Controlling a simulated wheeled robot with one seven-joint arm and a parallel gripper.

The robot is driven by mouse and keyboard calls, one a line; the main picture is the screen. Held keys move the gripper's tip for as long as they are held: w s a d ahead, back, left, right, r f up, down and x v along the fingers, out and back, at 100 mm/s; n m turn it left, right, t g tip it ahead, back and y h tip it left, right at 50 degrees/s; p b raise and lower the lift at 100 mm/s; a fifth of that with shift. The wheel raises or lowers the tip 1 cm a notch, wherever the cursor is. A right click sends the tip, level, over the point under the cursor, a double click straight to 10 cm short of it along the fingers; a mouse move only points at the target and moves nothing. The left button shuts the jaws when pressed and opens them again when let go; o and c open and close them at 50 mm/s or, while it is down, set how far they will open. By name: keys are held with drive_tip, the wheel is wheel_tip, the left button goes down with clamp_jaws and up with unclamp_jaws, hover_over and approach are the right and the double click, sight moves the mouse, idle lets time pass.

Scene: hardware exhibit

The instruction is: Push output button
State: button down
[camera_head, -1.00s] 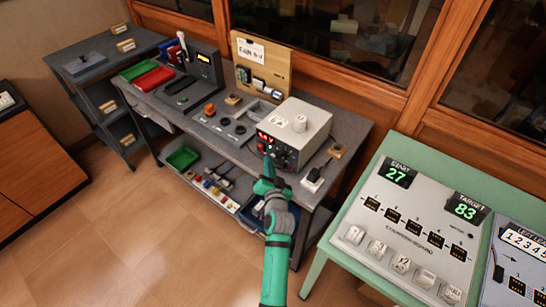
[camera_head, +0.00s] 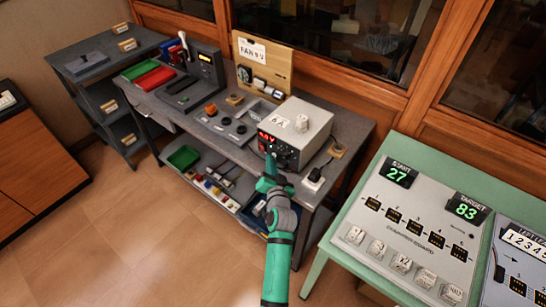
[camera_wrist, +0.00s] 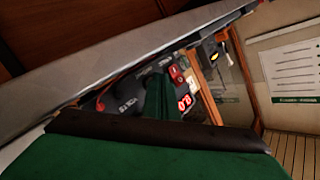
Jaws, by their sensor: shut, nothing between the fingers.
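The light grey power supply box (camera_head: 305,122) stands on the workbench, with red lit digits (camera_head: 266,140) on its dark front panel. My gripper (camera_head: 270,163) is shut and empty, with its green tip close in front of the lower part of that panel. I cannot tell whether it touches. In the wrist view the dark panel (camera_wrist: 128,103) shows tilted, with red digits (camera_wrist: 183,102) partly behind my green gripper finger (camera_wrist: 160,100). The output button cannot be made out; the gripper may cover it.
The grey workbench (camera_head: 235,140) also bears a control plate with knobs (camera_head: 225,125) left of the box and a black plug-like item (camera_head: 314,178) to the right. A green table (camera_head: 330,235) with a counter board (camera_head: 420,225) stands at the right. Floor is clear at front left.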

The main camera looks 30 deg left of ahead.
idle(0.3)
drive_tip(key=shift+s, duration=0.3)
drive_tip(key=shift+d, duration=0.1)
drive_tip(key=shift+s+a, duration=0.15)
drive_tip(key=shift+s, duration=0.4)
drive_tip(key=shift+s+a, duration=0.15)
drive_tip(key=shift+s, duration=2.4)
